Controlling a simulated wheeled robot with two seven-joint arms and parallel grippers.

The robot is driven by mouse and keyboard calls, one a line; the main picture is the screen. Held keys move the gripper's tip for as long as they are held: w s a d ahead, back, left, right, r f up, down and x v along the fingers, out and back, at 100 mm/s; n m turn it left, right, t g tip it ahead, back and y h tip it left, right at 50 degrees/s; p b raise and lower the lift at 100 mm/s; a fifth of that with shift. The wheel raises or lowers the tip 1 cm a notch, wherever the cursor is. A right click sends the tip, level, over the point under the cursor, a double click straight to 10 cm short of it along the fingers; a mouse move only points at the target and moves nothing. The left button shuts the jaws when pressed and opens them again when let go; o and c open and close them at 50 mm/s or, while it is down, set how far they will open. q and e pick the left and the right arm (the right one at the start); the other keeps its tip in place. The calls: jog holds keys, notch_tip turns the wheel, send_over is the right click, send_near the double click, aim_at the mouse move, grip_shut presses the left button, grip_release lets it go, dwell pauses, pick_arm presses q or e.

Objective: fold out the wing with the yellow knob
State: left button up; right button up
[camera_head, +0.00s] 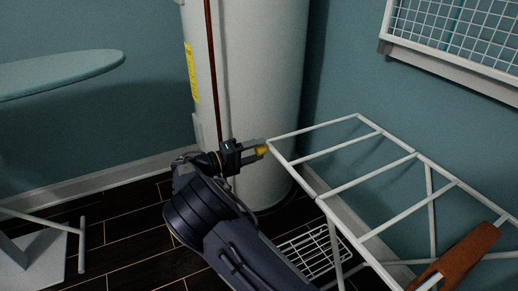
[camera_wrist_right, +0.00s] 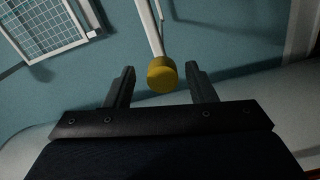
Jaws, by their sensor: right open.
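The yellow knob (camera_head: 262,150) is at the left corner of a white drying rack (camera_head: 345,182), whose wing of white rods stretches to the right in the head view. My right gripper (camera_head: 258,147) is at the knob. In the right wrist view the knob (camera_wrist_right: 162,74) sits between the two open fingers of the gripper (camera_wrist_right: 161,84), with gaps on both sides. A white rod (camera_wrist_right: 150,28) runs up from the knob. My left gripper is not in view.
A white water heater (camera_head: 255,75) stands behind the gripper. An ironing board (camera_head: 60,74) is at the left. A brown roll (camera_head: 462,256) lies on the rack at lower right. A wire floor rack (camera_head: 318,252) lies under it. A wall grid (camera_head: 455,35) hangs at upper right.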

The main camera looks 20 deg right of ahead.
jog(key=a+p, duration=0.1)
jog(key=a, duration=0.5)
jog(key=shift+s+a, duration=0.2)
jog(key=shift+s, duration=0.05)
